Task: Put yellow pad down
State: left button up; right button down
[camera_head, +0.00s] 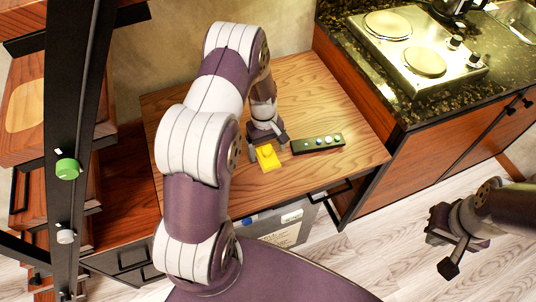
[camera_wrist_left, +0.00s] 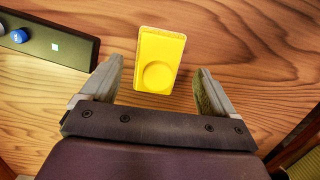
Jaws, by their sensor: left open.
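The yellow pad (camera_head: 267,157) lies on the wooden tabletop (camera_head: 330,95), just below my left gripper in the head view. In the left wrist view the yellow pad (camera_wrist_left: 158,60) is a small block with a round recess, and it lies ahead of the fingertips, between their lines. My left gripper (camera_head: 266,146) is open, and its two fingers show apart in the left wrist view (camera_wrist_left: 155,85) with nothing clasped between them. My right gripper (camera_head: 450,245) hangs over the floor at the lower right, away from the table; its jaw opening is unclear.
A dark green panel with several buttons (camera_head: 318,143) lies right of the pad on the table. A counter with a two-plate hob (camera_head: 425,60) stands at the right. A dark upright post (camera_head: 75,130) is at the left.

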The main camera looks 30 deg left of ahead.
aim_at(266, 147)
pick_arm(q)
jog(key=r, duration=0.7)
jog(key=shift+w+a+r, duration=0.35)
jog(key=shift+w+r, duration=0.05)
jog(key=s+d+r+m+t, duration=0.1)
jog(key=s+d+r+m, duration=0.3)
jog(key=s, duration=0.3)
jog(key=s+d+r+m+t+y, duration=0.1)
jog(key=s+d+r+m, duration=0.4)
jog(key=s+r+m, duration=0.1)
jog(key=shift+s+t, duration=0.3)
jog(key=shift+s, duration=0.3)
jog(key=shift+s, duration=0.1)
